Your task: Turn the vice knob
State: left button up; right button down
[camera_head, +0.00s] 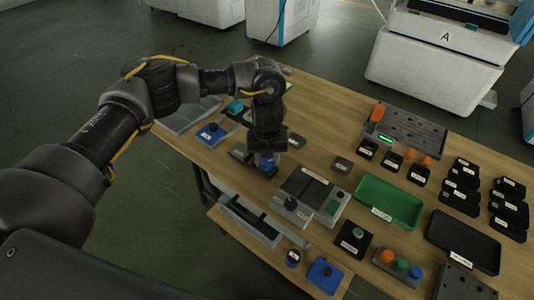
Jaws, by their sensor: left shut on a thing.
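My left arm comes in from the left and bends down over the wooden table. My left gripper (266,158) points down at the table's left part and is shut on what appears to be the vice knob. The knob itself is hidden by the fingers. A small blue and dark grey vice (239,152) shows beside and partly behind the gripper. How far the knob is turned cannot be seen. My right gripper is not in view.
Bare wood (320,125) lies behind the gripper.

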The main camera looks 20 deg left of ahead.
pick_arm(q)
jog(key=shift+r+n+p, duration=0.2)
jog(key=shift+n+p, duration=0.4)
jog(key=shift+n, duration=0.2)
jog(key=shift+n+p, duration=0.5)
jog(key=shift+n, duration=0.3)
jog(key=shift+n+p, duration=0.35)
jog(key=shift+n, duration=0.15)
jog(key=shift+f+n, duration=0.1)
jog(key=shift+n, duration=0.2)
jog(key=shift+w, duration=0.1)
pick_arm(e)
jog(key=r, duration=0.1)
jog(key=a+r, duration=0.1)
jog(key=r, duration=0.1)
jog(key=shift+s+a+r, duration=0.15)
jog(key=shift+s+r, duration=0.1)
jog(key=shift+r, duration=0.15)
pick_arm(q)
jog(key=o, duration=1)
jog(key=shift+f, duration=0.1)
jog(key=shift+c, duration=0.2)
